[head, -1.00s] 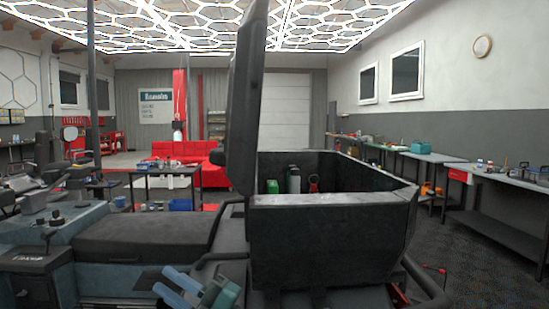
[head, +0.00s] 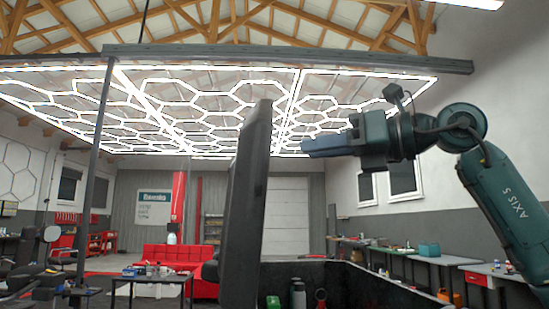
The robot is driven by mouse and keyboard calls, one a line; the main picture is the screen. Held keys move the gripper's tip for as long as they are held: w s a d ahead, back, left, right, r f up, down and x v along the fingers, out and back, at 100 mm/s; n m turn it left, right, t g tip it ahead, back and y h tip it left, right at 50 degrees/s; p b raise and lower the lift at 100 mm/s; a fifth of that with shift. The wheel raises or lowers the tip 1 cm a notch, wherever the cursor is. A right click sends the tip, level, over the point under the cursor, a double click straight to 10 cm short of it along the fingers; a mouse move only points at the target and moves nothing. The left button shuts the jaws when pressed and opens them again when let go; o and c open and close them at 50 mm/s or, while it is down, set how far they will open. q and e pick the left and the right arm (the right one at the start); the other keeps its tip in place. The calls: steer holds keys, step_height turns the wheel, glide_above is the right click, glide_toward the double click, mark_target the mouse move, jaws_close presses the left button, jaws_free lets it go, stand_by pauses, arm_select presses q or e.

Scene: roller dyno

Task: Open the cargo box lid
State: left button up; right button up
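The cargo box lid (head: 246,215) is a dark panel that stands upright, seen nearly edge-on in the middle of the head view. The dark cargo box (head: 375,290) is below and right of it, with only its upper part in the picture. Its inside holds a green item (head: 272,302) and a grey canister (head: 298,293). My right gripper (head: 306,146) is raised to the right of the lid's top and points left at it. A gap shows between its tips and the lid. Its finger opening cannot be made out from this side. My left gripper is out of view.
A thin dark post (head: 100,170) rises left of the lid to a roof bar (head: 290,55). Workbenches (head: 430,258) line the right wall. A red sofa (head: 180,257) and a small table (head: 150,279) are farther back. The air around the lid's upper part looks clear.

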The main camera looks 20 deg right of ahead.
mark_target(268, 148)
steer(key=shift+t+h, duration=0.3)
steer(key=shift+t, duration=0.1)
steer(key=p+x, duration=0.1)
steer(key=x, duration=0.2)
steer(key=r+p+x, duration=0.1)
steer(key=x, duration=0.3)
steer(key=p+x, duration=0.1)
steer(key=x, duration=0.2)
steer(key=shift+w+r, duration=0.25)
steer(key=shift+w, duration=0.05)
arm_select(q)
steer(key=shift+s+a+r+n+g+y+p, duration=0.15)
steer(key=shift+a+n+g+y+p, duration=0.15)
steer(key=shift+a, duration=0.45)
arm_select(e)
steer(key=shift+w+a+f, duration=0.15)
steer(key=shift+w+a, duration=0.15)
steer(key=shift+w, duration=0.2)
steer(key=shift+c, duration=0.3)
jaws_close()
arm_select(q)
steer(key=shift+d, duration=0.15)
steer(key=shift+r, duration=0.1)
